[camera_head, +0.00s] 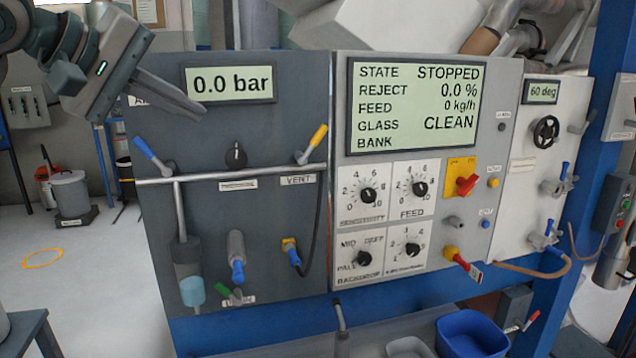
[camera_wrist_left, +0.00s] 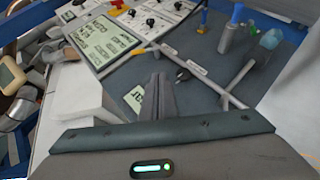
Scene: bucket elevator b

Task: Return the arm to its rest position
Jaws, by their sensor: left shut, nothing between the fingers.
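My left gripper (camera_head: 196,112) comes in from the upper left in the head view. Its fingers are together and empty, in front of the dark grey panel (camera_head: 240,215), just left of the 0.0 bar display (camera_head: 231,83). In the left wrist view the closed fingers (camera_wrist_left: 158,100) point at the same panel, over its small display (camera_wrist_left: 134,98). I cannot tell whether the fingertips touch the panel. My right gripper is not in view.
The panel carries a blue-handled valve (camera_head: 147,148), a yellow-handled vent valve (camera_head: 317,138) and a pipe (camera_head: 230,174) below my gripper. The large display (camera_head: 415,105) reads STOPPED. A blue bin (camera_head: 470,335) stands at lower right. Floor at left is open around an orange ring (camera_head: 43,258).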

